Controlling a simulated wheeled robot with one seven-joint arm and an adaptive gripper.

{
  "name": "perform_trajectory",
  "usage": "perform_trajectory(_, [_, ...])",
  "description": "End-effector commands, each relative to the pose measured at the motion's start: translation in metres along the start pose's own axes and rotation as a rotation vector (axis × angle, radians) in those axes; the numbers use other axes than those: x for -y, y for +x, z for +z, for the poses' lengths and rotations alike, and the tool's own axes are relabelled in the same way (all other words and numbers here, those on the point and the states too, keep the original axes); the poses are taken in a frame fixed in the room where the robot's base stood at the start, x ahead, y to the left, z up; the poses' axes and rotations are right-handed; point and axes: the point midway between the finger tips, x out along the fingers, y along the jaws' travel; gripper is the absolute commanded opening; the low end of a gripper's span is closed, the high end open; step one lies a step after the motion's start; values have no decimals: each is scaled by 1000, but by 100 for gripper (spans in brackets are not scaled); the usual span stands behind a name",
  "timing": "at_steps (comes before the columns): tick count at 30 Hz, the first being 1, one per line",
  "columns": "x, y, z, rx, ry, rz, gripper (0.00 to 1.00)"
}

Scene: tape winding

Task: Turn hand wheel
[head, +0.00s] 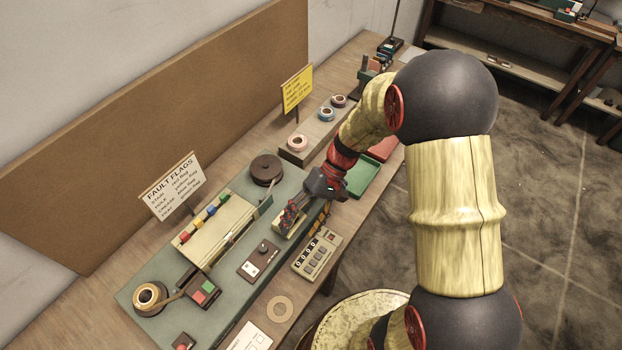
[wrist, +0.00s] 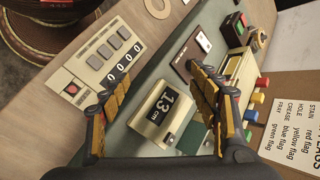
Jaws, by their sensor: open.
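No part can be clearly made out as a hand wheel. A dark round disc (head: 266,169) lies flat at the far end of the green winding board (head: 228,268) in the head view. My gripper (head: 289,215) reaches down over the board's right side, to the right of the disc. In the wrist view, my gripper (wrist: 157,85) is open, its two fingers spread with nothing held. A cream length display (wrist: 160,116) reading 13 cm shows between and beyond the fingers. My gripper covers part of the board in the head view.
A counter box (head: 317,255) reading 0000 sits beside the board. A gold tape roll (head: 150,298) is at its near end, and coloured flags (head: 211,210) stand in a cream holder. Tape rolls (head: 297,143), a green tray (head: 364,177) and a yellow sign (head: 297,90) lie beyond.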

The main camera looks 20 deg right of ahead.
Motion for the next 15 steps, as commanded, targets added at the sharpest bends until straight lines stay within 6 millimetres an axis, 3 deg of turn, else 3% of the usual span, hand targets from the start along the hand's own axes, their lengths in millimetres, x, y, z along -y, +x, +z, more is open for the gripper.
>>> perform_trajectory(5, [-14, -65, -43, -64, -390, 406, 62])
perform_trajectory(9, [-9, -113, -71, -100, -593, 621, 62])
perform_trajectory(12, [-4, -134, -82, -114, -670, 705, 62])
perform_trajectory(15, [-3, -140, -87, -118, -700, 738, 62])
